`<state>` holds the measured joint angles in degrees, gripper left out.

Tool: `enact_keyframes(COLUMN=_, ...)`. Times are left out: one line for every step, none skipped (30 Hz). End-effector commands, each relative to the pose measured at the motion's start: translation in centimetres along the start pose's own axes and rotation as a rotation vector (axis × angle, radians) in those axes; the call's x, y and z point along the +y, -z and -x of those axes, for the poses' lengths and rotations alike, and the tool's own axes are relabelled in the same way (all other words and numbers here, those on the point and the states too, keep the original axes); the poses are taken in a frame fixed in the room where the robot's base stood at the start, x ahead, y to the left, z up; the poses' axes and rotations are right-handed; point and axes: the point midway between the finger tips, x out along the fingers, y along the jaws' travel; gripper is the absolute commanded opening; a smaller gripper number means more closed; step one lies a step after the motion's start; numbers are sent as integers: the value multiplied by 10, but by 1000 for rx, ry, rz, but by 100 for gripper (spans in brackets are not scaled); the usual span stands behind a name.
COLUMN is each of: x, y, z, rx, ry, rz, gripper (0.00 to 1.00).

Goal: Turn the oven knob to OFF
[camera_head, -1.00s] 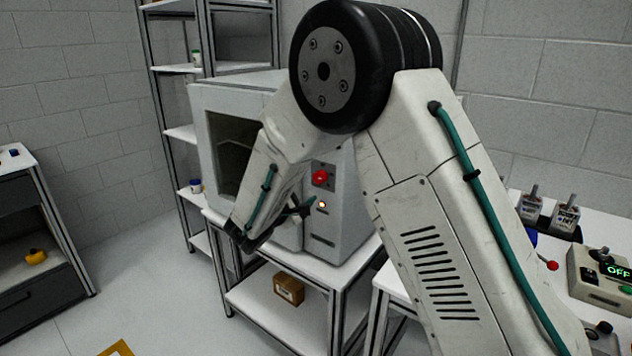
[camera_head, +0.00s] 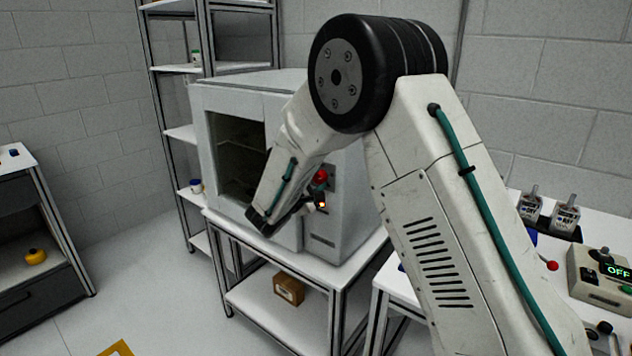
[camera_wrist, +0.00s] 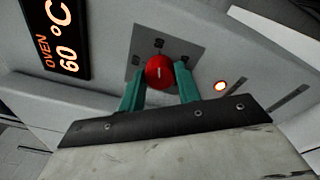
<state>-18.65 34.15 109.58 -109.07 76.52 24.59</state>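The oven (camera_head: 285,95) is a pale box with a dark door window, standing on a white table. In the wrist view the red knob (camera_wrist: 159,71) sits on a grey plate with small dark marks and shows a short pale line, roughly upright in the picture. My gripper (camera_wrist: 161,82) has its two green fingers apart, one on each side of the knob. I cannot tell whether they touch it. In the head view my gripper (camera_head: 313,197) is at the panel.
A dark display (camera_wrist: 62,37) reads OVEN 60 °C. A control box (camera_head: 598,275) with a green OFF display stands on the right bench. A brown box (camera_head: 289,289) lies on the shelf below the oven.

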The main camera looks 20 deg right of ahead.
Motion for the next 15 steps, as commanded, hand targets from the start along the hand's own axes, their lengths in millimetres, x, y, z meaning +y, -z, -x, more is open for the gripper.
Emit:
enact_keyframes(x=0, y=0, z=0, rx=0, ry=0, rz=1, gripper=10)
enact_keyframes(x=0, y=0, z=0, rx=0, ry=0, rz=3, gripper=10)
enact_keyframes(x=0, y=0, z=0, rx=0, ry=1, rz=5, gripper=10)
enact_keyframes(x=0, y=0, z=0, rx=1, ry=1, rz=8, gripper=10)
enact_keyframes(x=0, y=0, z=0, rx=1, ry=1, rz=13, gripper=10)
enact_keyframes(x=0, y=0, z=0, rx=1, ry=2, rz=21, gripper=10)
enact_keyframes(x=0, y=0, z=0, rx=2, ry=3, rz=29, gripper=10)
enact_keyframes(x=0, y=0, z=0, rx=2, ry=3, rz=39, gripper=10)
enact_keyframes(x=0, y=0, z=0, rx=3, ry=5, rz=54, gripper=10)
enact_keyframes(x=0, y=0, z=0, rx=4, ry=6, rz=68, gripper=10)
enact_keyframes(x=0, y=0, z=0, rx=5, ry=7, rz=82, gripper=10)
enact_keyframes(x=0, y=0, z=0, rx=6, ry=9, rz=105, gripper=10)
enact_keyframes(x=0, y=0, z=0, rx=7, ry=11, rz=125, gripper=10)
enact_keyframes(x=1, y=0, z=0, rx=9, ry=13, rz=145, gripper=10)
enact_keyframes(x=1, y=0, z=0, rx=10, ry=15, rz=175, gripper=10)
